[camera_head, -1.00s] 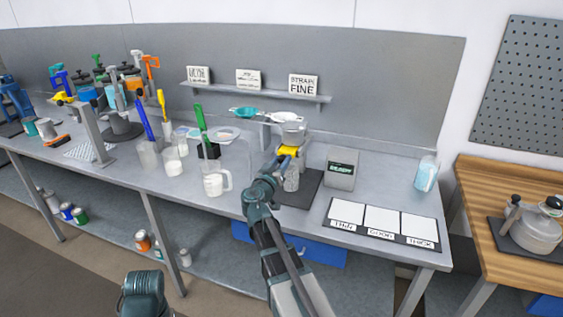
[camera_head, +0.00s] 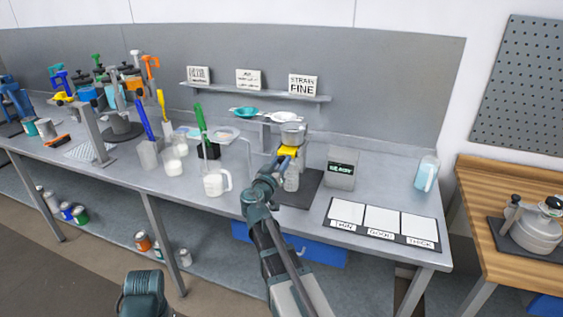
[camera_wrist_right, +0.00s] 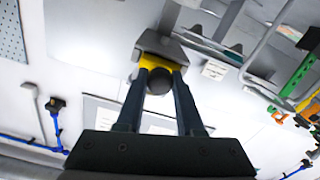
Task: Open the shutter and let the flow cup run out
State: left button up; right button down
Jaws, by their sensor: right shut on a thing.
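The metal flow cup (camera_head: 293,132) stands in its holder at the back of the bench. The yellow shutter (camera_head: 288,151) sits just under it. My right gripper (camera_head: 282,160) is at the shutter, in front of and below the cup. In the right wrist view its two fingers (camera_wrist_right: 158,82) are closed around a dark round knob (camera_wrist_right: 159,81) next to the yellow shutter (camera_wrist_right: 155,62). A clear glass (camera_head: 292,182) stands below the cup, partly hidden by my arm. I cannot see any stream.
The glass stands on a dark mat (camera_head: 308,188). A grey box with a lit green display (camera_head: 341,168) is to the right. A card board marked thin, good and thick (camera_head: 382,222) lies at the front right. A white-filled jug (camera_head: 214,184) and beakers stand left.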

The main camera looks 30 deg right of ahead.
jog(key=v, duration=0.4)
jog(key=shift+s+a, duration=0.1)
jog(key=shift+f, duration=0.1)
jog(key=c, duration=0.5)
grip_release()
jog(key=shift+c, duration=0.2)
jog(key=v, duration=0.7)
jog(key=shift+s+a, duration=0.15)
jog(key=shift+a, duration=0.05)
